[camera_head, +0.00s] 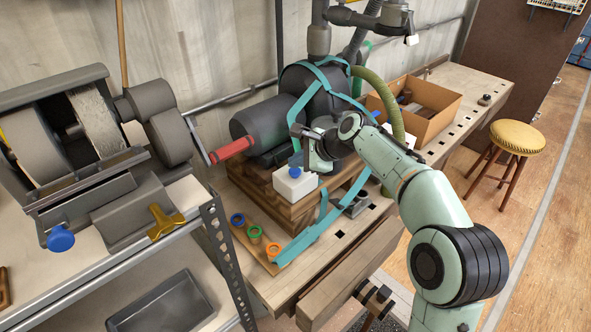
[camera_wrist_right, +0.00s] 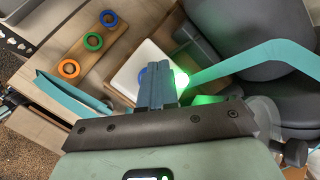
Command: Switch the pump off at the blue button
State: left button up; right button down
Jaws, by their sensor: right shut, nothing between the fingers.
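The blue button (camera_head: 295,172) sits on top of a small white box (camera_head: 293,188) at the front of the dark pump (camera_head: 262,122). My right gripper (camera_head: 306,158) is shut and empty, pointing down close beside the button. A bright green light (camera_wrist_right: 180,79) glows just right of the fingertips. My left gripper is in neither view.
Teal straps (camera_head: 318,228) cross the pump and the bench. A strip with blue, green and orange rings (camera_head: 273,249) lies at the front left. A cardboard box (camera_head: 433,112) stands behind right. A grinder with a blue knob (camera_head: 60,239) is on the left shelf.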

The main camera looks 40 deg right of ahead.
aim_at(297, 172)
dwell(0.6)
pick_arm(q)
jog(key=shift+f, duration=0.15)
pick_arm(e)
jog(key=shift+f, duration=0.6)
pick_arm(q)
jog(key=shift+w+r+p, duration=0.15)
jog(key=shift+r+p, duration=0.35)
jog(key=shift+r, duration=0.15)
pick_arm(e)
jog(key=shift+r, duration=0.55)
notch_tip(297, 172, up, 3)
jog(key=p, duration=0.2)
jog(key=shift+p, duration=0.35)
notch_tip(297, 172, up, 3)
jog(key=p, duration=0.3)
jog(key=shift+r, duration=0.1)
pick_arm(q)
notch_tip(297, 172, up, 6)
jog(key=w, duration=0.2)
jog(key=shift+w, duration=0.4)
